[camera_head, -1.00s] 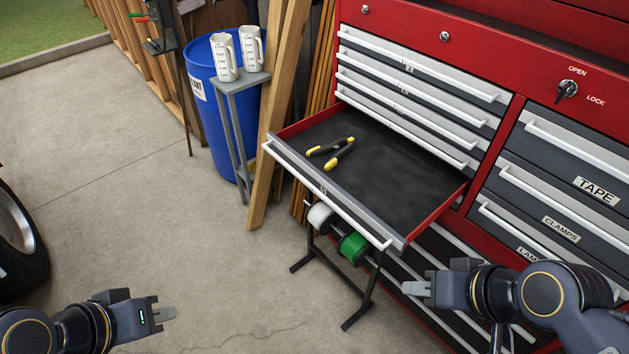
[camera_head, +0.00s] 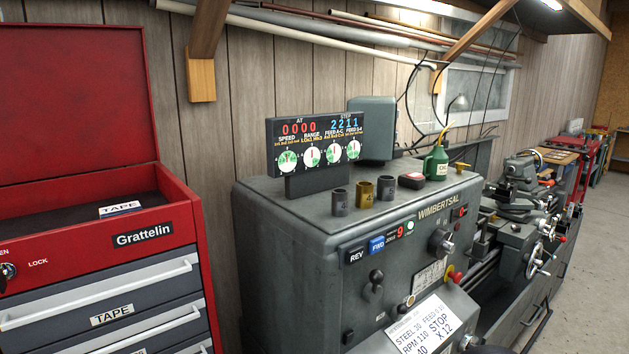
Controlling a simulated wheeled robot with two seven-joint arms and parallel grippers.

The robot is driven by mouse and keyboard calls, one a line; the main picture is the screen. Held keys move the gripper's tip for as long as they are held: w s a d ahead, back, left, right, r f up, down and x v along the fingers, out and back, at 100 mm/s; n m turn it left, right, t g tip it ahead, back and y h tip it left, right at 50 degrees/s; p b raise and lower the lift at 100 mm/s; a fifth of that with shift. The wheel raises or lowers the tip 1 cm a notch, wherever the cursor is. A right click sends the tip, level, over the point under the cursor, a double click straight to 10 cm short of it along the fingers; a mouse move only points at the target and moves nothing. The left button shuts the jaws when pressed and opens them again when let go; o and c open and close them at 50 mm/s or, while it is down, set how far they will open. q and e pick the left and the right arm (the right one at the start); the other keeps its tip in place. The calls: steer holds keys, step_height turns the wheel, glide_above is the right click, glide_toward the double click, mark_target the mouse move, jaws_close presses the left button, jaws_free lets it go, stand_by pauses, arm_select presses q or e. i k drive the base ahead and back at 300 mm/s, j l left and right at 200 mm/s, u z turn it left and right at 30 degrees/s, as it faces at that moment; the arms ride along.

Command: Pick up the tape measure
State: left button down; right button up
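I cannot make out a tape measure for certain. A small dark, rounded block with a reddish top (camera_head: 411,180) lies on top of the grey lathe headstock (camera_head: 290,240), beside the green oil can; it is too small to identify. A white label reading TAPE (camera_head: 120,208) is in the open top tray of the red tool chest (camera_head: 180,225) at left. A grey drawer (camera_head: 60,318) below also bears a TAPE label and looks shut. Neither of my grippers shows in this view.
Three metal sockets (camera_head: 364,194) stand along the headstock's front edge. The green oil can (camera_head: 436,163) stands to their right, and a readout box (camera_head: 318,145) behind them. The lathe bed extends right. Bare concrete floor (camera_head: 590,290) shows at far right.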

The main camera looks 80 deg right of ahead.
mark_target(415, 181)
steer(key=z, duration=3.45)
steer(key=u, duration=0.95)
steer(key=i+l+u, duration=0.1)
steer(key=l+u, duration=1.1)
steer(key=k+l+u, duration=0.1)
steer(key=l+u, duration=0.3)
